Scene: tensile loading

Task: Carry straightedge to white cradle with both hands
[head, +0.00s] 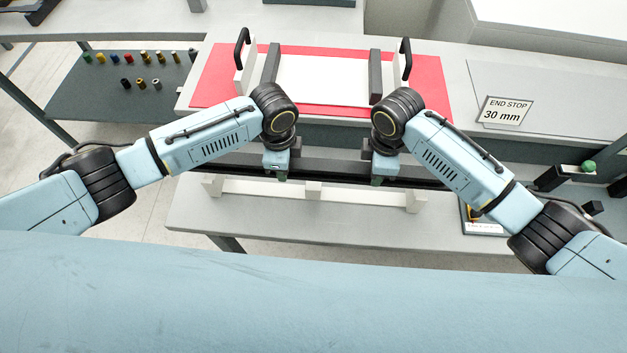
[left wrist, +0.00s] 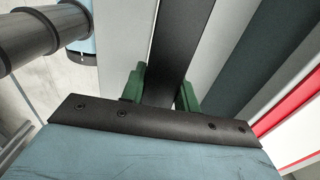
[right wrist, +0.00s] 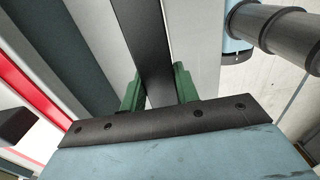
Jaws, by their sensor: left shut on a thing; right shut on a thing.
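The straightedge is a long dark bar (head: 335,171), held level in the head view. My left gripper (head: 281,178) is shut on it left of its middle, and my right gripper (head: 377,181) is shut on it right of its middle. In the left wrist view the bar (left wrist: 180,45) runs between the green fingers; the right wrist view shows the same bar (right wrist: 146,45) between that gripper's fingers. The white cradle (head: 265,189), a long rail with upright blocks at its ends and middle, lies on the near grey bench. The bar appears just beyond it, apart from it; its exact height is unclear.
A red mat (head: 212,82) with a white plate (head: 322,80) and dark bars lies on the far bench. Small coloured pegs (head: 143,57) stand on a dark shelf at left. The near bench (head: 310,228) in front of the cradle is clear.

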